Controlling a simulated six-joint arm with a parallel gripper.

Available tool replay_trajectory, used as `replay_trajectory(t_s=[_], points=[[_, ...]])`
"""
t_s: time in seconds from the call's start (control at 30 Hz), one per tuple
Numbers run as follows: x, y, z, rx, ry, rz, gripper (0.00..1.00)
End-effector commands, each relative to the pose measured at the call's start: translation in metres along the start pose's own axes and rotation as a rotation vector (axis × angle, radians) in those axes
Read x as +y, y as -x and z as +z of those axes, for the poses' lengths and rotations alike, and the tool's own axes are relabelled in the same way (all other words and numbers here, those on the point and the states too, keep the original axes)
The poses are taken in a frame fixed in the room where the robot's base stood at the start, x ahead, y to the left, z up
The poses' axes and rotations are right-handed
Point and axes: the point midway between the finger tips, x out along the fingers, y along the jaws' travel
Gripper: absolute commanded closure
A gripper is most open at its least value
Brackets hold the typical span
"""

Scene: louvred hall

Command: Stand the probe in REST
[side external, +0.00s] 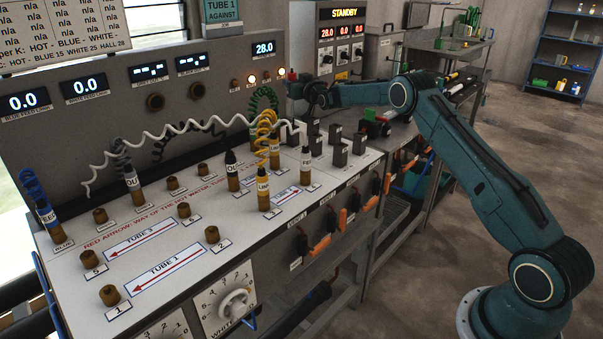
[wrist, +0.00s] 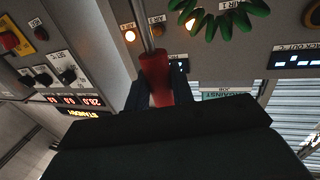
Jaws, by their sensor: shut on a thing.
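The probe (wrist: 156,78) has a red handle and a thin metal rod. In the wrist view my gripper (wrist: 160,98) is shut on its red handle, and the rod runs up out of the top of the picture. In the side external view my gripper (side external: 303,90) is at the back of the bench, close to the upright panel, above several dark square blocks. Only a small red bit of the probe (side external: 291,76) shows there, and the rod cannot be made out. I cannot read a label REST in either view.
The bench top (side external: 75,275) holds several brown sockets and upright plugs with coiled leads. A white coiled lead (side external: 190,127) and a yellow coil (side external: 265,130) stand left of my gripper. A green coil (wrist: 232,18) hangs near the rod. A side bench is at right.

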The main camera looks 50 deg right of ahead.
Motion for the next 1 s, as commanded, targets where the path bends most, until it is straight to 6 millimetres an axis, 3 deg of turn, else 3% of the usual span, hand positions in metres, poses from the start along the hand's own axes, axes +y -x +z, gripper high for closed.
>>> replay_trajectory(t_s=[0.2,1.0], points=[[0.0,-0.0004,0.0091,0.001,0.001,-0.001,1.0],[-0.0001,0.0,0.0131,0.001,0.001,-0.001,1.0]])
